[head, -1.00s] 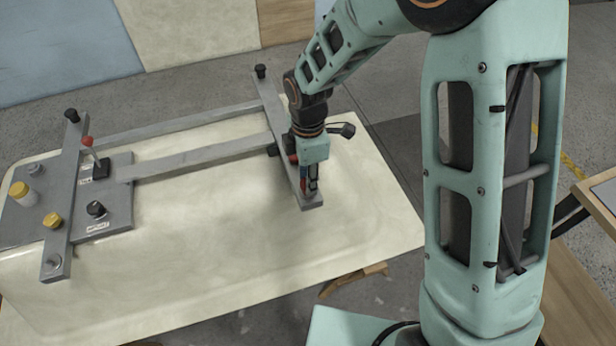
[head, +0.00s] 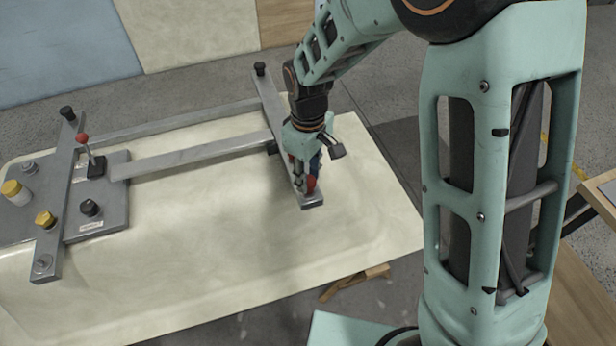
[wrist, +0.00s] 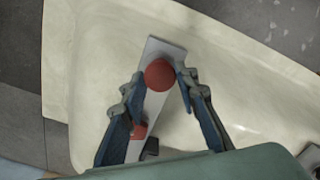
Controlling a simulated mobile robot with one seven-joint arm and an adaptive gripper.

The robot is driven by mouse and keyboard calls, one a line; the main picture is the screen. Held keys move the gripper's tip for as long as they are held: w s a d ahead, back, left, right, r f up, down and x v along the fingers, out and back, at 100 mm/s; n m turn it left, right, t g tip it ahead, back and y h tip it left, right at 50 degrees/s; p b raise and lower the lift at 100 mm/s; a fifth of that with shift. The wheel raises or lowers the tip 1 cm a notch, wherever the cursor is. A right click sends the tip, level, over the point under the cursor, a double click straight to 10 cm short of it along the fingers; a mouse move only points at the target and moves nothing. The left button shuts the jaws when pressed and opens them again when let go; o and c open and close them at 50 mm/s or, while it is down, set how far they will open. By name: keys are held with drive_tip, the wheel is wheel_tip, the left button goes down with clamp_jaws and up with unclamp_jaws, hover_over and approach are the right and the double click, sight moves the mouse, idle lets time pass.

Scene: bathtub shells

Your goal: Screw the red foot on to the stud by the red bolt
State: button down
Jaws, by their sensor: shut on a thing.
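The red foot (wrist: 160,74) shows as a round red cap at the end of the grey crossbar (wrist: 165,48) in the wrist view. My gripper (wrist: 161,82) is shut on it, with one blue-grey finger on each side. In the head view my gripper (head: 305,182) points down at the near end of the crossbar (head: 312,202), and the red foot (head: 311,184) shows beside the fingers. A red part, likely the red bolt (wrist: 138,131), sits further along the bar by the left finger. The stud is hidden, so I cannot tell how far the foot is on.
The bars lie over a cream tub shell (head: 220,240). At the left are a grey plate (head: 115,205), a red-knobbed lever (head: 83,139), a yellow knob (head: 45,219), a yellow-capped jar (head: 13,189) and black feet (head: 90,207). The shell's middle is clear.

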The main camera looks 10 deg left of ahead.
drive_tip(key=m, duration=0.2)
drive_tip(key=shift+m, duration=0.3)
drive_tip(key=c, duration=1.4)
unclamp_jaws()
drive_tip(key=shift+c, duration=1)
drive_tip(key=n+p, duration=0.1)
drive_tip(key=n, duration=0.6)
drive_tip(key=shift+r, duration=0.15)
drive_tip(key=n+p, duration=0.2)
drive_tip(key=n, duration=0.2)
drive_tip(key=shift+n+p, duration=0.5)
drive_tip(key=shift+n, duration=0.7)
